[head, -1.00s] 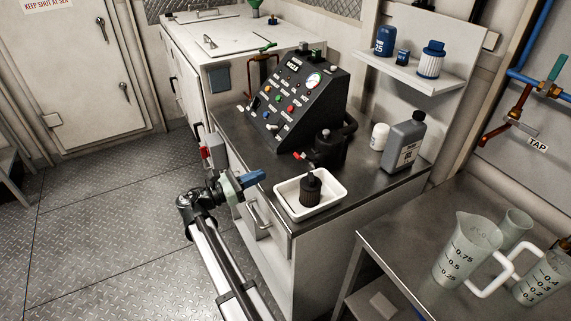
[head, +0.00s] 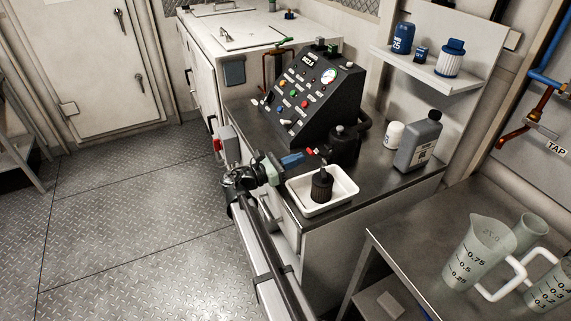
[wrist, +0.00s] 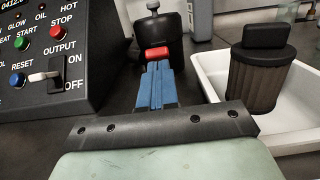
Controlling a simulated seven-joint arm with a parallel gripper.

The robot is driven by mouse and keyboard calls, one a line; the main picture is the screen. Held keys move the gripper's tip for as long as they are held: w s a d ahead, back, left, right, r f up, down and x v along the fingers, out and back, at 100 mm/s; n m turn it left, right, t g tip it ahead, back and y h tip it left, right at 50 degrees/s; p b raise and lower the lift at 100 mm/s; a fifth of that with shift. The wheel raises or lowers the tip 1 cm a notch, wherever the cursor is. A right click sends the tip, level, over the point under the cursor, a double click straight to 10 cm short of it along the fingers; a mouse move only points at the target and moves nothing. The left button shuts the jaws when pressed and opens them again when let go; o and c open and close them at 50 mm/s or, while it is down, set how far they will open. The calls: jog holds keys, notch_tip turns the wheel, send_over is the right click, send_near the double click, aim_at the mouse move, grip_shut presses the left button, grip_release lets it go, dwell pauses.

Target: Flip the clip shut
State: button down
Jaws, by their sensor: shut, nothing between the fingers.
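The clip looks to be the small red piece (wrist: 157,53) low on the front of a black housing (wrist: 160,30) in the wrist view. In the head view the red clip (head: 309,151) sticks out to the left of the black housing (head: 344,145). My gripper (wrist: 158,66) has its blue fingers pressed together and empty. The fingertips are just in front of and below the red clip in the wrist view; I cannot tell if they touch it. In the head view my gripper (head: 303,155) reaches in from the left, above the counter edge.
A white tray (head: 347,176) with a black filter (head: 321,184) stands close on the right. A black control panel (head: 315,95) with buttons and switches stands behind and left. A grey bottle (head: 418,142) and white cap (head: 394,135) stand to the right.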

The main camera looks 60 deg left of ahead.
aim_at(309, 151)
jog(key=shift+w, duration=0.4)
jog(key=shift+r, duration=0.15)
jog(key=shift+w+r+g, duration=0.1)
jog(key=shift+r+g, duration=0.15)
jog(key=shift+g, duration=0.15)
jog(key=shift+w+r+g, duration=0.1)
jog(key=shift+r+g, duration=0.15)
jog(key=shift+g, duration=0.05)
jog(key=shift+w+r+g, duration=0.3)
jog(key=shift+r+g, duration=0.2)
jog(key=shift+g, duration=0.05)
jog(key=shift+w+r+g, duration=0.3)
jog(key=shift+r+g, duration=0.2)
jog(key=shift+g, duration=0.05)
jog(key=w+r+g, duration=0.2)
jog(key=g, duration=0.1)
jog(key=shift+w+r+g, duration=0.1)
jog(key=shift+g, duration=0.2)
